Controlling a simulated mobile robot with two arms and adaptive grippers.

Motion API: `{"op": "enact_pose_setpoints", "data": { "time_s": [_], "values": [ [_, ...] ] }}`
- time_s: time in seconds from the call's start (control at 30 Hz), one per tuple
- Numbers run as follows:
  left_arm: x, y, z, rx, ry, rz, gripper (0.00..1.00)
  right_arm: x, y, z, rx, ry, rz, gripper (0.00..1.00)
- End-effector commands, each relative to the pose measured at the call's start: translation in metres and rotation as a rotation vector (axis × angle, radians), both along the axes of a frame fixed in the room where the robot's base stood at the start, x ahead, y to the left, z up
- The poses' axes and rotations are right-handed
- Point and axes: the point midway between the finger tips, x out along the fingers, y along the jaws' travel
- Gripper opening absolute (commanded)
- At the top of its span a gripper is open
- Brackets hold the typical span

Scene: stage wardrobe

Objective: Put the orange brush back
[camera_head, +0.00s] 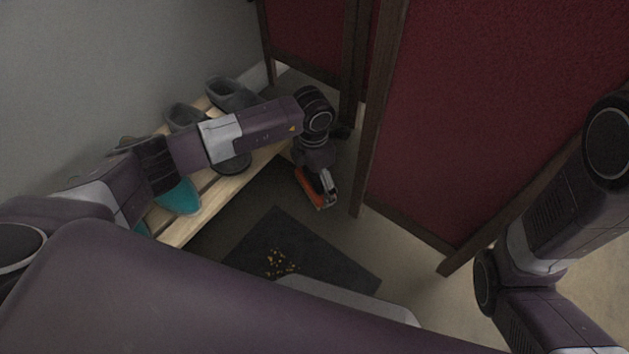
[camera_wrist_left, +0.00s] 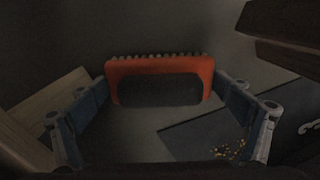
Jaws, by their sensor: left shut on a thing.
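The orange brush (camera_head: 310,188) is in my left gripper (camera_head: 322,190), seen in the head view between the wooden shoe rack and the red folding screen. In the left wrist view the brush (camera_wrist_left: 205,68) shows as an orange frame with a dark middle and a row of bristles along its far edge. The two fingers of my left gripper (camera_wrist_left: 160,95) are at its left and right sides and hold it. I cannot tell whether the brush touches the floor. My right arm shows at the right of the head view, but its gripper is out of view.
A wooden slatted rack (camera_head: 208,212) with grey shoes (camera_head: 231,94) and teal shoes (camera_head: 180,197) stands along the wall. A dark mat (camera_head: 335,266) with yellowish crumbs (camera_head: 280,263) lies on the floor. A red folding screen (camera_head: 470,110) with dark wooden posts stands close to my left gripper.

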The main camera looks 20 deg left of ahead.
Motion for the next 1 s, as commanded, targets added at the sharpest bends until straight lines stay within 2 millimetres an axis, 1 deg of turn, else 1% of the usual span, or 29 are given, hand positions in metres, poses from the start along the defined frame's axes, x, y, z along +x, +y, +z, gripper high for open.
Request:
{"op": "enact_pose_setpoints", "data": {
  "time_s": [0.2, 0.23, 0.27, 0.53, 0.67, 0.87, 1.0],
  "values": [
    [0.000, 0.000, -0.005, 0.000, 0.000, 0.000, 0.67, 0.001, 0.000, -0.002, 0.001, 0.001, 0.000, 0.40],
    [0.000, 0.000, -0.004, 0.001, 0.001, 0.000, 0.97, 0.001, 0.000, -0.001, 0.001, 0.001, 0.000, 0.40],
    [0.000, 0.000, -0.004, 0.001, 0.001, 0.000, 1.00, 0.001, 0.000, -0.001, 0.001, 0.001, 0.000, 0.40],
    [0.000, 0.000, -0.004, 0.001, 0.001, 0.000, 1.00, 0.001, -0.001, -0.001, 0.003, 0.002, -0.001, 0.40],
    [0.000, 0.000, 0.000, 0.000, 0.000, 0.000, 1.00, 0.001, -0.001, 0.001, 0.004, 0.002, -0.002, 0.40],
    [0.000, 0.001, 0.016, 0.001, 0.000, 0.001, 1.00, 0.001, -0.001, 0.014, 0.004, 0.002, -0.002, 0.40],
    [0.000, 0.001, 0.035, 0.002, -0.001, 0.001, 1.00, 0.001, -0.002, 0.030, 0.004, 0.001, -0.002, 0.40]
  ]
}}
